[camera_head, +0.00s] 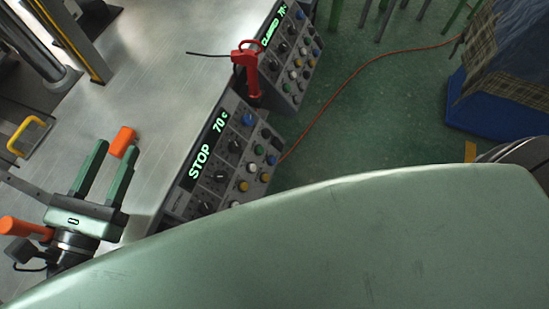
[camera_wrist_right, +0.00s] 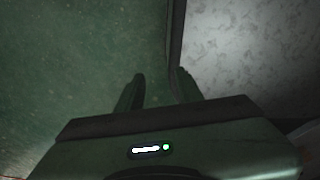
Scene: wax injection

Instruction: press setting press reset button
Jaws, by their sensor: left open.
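A grey control panel (camera_head: 214,181) with a green "STOP 70 c" display stands at the table's edge. It carries black knobs and several blue, green, yellow and white buttons. A second panel (camera_head: 281,70) with a green display stands beyond it. The labels are too small to tell which button is the press reset. My left gripper (camera_head: 119,146) is open, over the table left of the nearer panel and apart from its buttons. My right gripper (camera_wrist_right: 159,76) shows in the right wrist view, open and empty, above green floor.
A small orange block (camera_head: 122,142) lies by the left fingertips. A red tool (camera_head: 247,72) stands between the panels. The metal table (camera_head: 165,75) has bare room. A pale speckled surface (camera_wrist_right: 245,55) lies beside the right gripper. My green body fills the lower head view.

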